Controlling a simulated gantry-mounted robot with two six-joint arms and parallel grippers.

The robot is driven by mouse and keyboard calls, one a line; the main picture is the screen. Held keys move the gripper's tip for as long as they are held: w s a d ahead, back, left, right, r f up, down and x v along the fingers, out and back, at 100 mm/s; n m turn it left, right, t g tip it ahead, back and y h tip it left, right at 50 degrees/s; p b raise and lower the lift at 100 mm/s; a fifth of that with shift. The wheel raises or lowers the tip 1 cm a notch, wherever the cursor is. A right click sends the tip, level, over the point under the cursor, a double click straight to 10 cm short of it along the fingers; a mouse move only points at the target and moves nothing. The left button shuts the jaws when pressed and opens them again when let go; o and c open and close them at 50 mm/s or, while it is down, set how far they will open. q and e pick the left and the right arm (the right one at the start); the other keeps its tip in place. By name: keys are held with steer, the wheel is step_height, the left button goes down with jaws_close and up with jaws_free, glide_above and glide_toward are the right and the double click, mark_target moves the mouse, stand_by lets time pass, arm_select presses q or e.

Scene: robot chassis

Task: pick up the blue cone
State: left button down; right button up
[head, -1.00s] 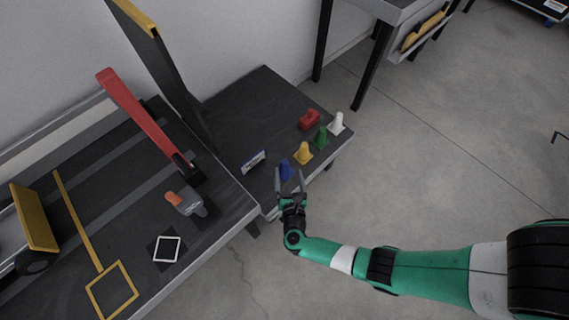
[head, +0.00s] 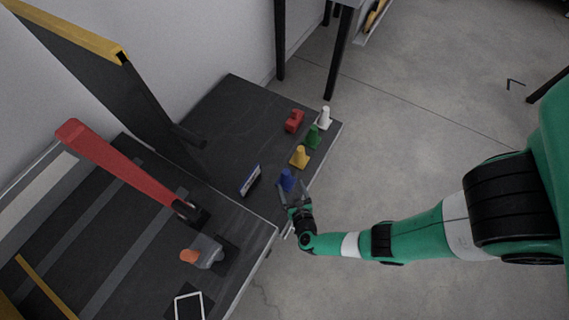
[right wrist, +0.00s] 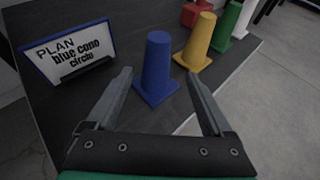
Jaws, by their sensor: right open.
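The blue cone (head: 287,180) stands upright on the dark table, nearest to me in a row of cones. It also shows in the right wrist view (right wrist: 157,70), just beyond and between the fingertips. My right gripper (head: 293,190) is open and empty, its two fingers (right wrist: 160,88) pointing at the cone from the near side. I cannot tell whether either finger touches the cone. My left gripper is not in view.
A yellow cone (right wrist: 195,42), a green cone (head: 312,137) and a white cone (head: 325,117) stand beyond the blue one. A red object (head: 293,121) sits beside them.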

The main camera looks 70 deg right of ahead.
mark_target(288, 180)
steer(key=x, duration=0.2)
steer(key=b+x, duration=0.1)
steer(key=x, duration=0.1)
steer(key=shift+w, duration=0.35)
steer(key=shift+d, duration=0.1)
steer(key=b+x, duration=0.3)
steer(key=x, duration=0.1)
steer(key=shift+w+f, duration=0.1)
steer(key=shift+w+d, duration=0.25)
steer(key=shift+d, duration=0.15)
steer(key=shift+a, duration=0.1)
steer(key=shift+c, duration=0.4)
jaws_close()
